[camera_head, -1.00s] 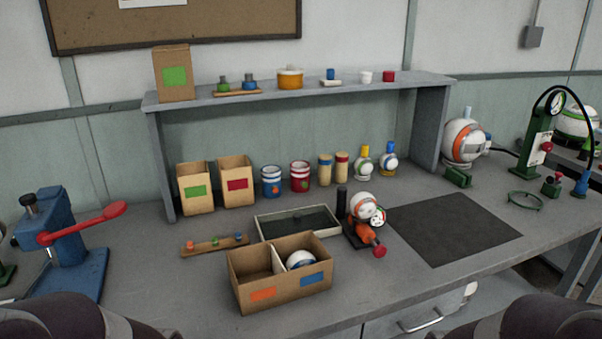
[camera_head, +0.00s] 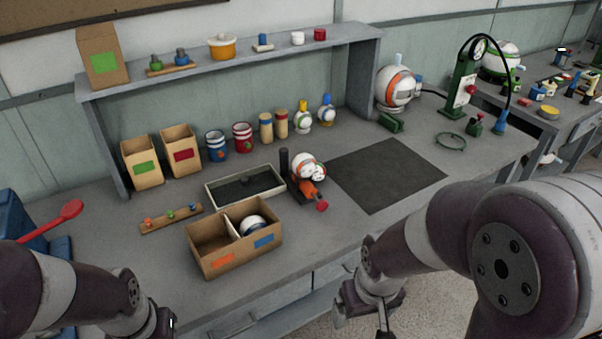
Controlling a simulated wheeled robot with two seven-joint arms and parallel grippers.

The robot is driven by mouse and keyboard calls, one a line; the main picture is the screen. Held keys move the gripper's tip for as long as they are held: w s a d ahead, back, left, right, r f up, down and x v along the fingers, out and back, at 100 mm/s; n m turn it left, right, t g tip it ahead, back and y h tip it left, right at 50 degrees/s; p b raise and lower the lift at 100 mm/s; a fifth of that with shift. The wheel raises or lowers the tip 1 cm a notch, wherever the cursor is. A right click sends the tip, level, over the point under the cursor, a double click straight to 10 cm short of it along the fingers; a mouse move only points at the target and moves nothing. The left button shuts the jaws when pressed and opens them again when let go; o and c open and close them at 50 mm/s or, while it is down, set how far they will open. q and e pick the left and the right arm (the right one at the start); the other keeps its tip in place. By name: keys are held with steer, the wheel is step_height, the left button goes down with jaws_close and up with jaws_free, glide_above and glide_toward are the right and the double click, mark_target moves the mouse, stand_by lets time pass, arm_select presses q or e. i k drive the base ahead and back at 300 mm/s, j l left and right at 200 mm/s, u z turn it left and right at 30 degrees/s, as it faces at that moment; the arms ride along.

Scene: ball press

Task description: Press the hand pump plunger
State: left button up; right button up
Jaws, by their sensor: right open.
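A small orange device with a red knob (camera_head: 322,205) stands near the middle of the bench, with a white and orange ball (camera_head: 302,164) and a black post at its back. It may be the hand pump, but I cannot tell for sure. A green stand with a round gauge (camera_head: 463,82) and a black hose stands at the right end of the bench. My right gripper (camera_head: 364,318) is open and empty, low in front of the bench edge, apart from both devices. My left gripper (camera_head: 166,324) shows only partly at the bottom edge; its fingers are mostly cut off.
A cardboard box (camera_head: 196,258) with a ball in one compartment stands at the front, beside a grey tray (camera_head: 275,188). A dark mat (camera_head: 385,175) lies clear on the right. A blue press with a red lever (camera_head: 70,210) is at far left. A shelf (camera_head: 230,61) spans the back.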

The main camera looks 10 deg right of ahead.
mark_target(322, 205)
steer(key=i+l+u, duration=0.15)
steer(key=l, duration=0.25)
steer(key=i+l+u, duration=0.1)
steer(key=l, duration=0.3)
steer(key=i+l+u, duration=0.15)
steer(key=l, duration=0.3)
steer(key=i+l+u, duration=0.15)
steer(key=l, duration=0.3)
steer(key=i+l+u, duration=0.1)
steer(key=l, duration=0.4)
steer(key=i, duration=0.1)
